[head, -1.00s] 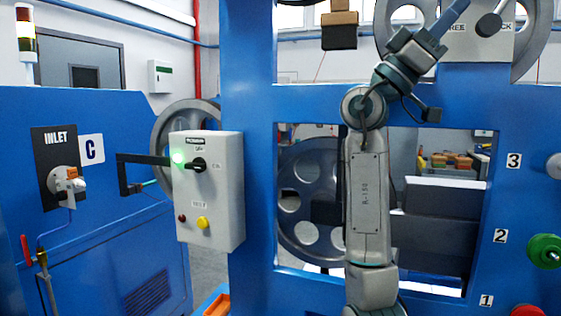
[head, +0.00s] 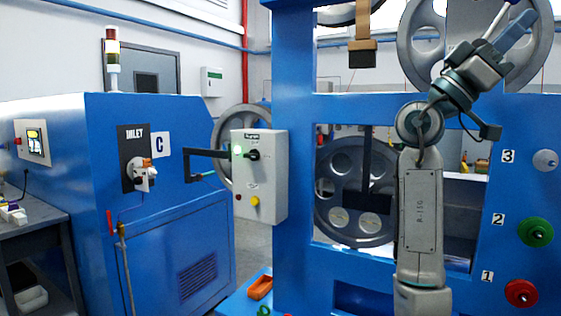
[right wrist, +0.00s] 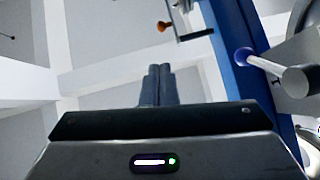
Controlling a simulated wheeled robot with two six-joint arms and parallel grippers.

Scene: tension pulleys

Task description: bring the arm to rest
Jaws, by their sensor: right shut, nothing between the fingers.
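My right arm (head: 420,215) stands upright in front of the blue machine in the head view. It is bent at the elbow, with the forearm tilted up to the right. My right gripper (head: 526,18) is at the top right of that view, in front of a large grey wheel. Its two blue-grey fingers also show in the right wrist view (right wrist: 157,74), pressed together with nothing between them, pointing up toward the ceiling. A pale rod with a blue tip (right wrist: 262,62) is to the right of the fingers there, apart from them in the picture. My left gripper is not in view.
The blue machine frame (head: 293,170) stands behind the arm, with green (head: 536,232) and red (head: 521,293) round parts at right. A grey control box (head: 259,178) hangs left of the arm. The inlet cabinet (head: 170,225) is farther left, with open floor between.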

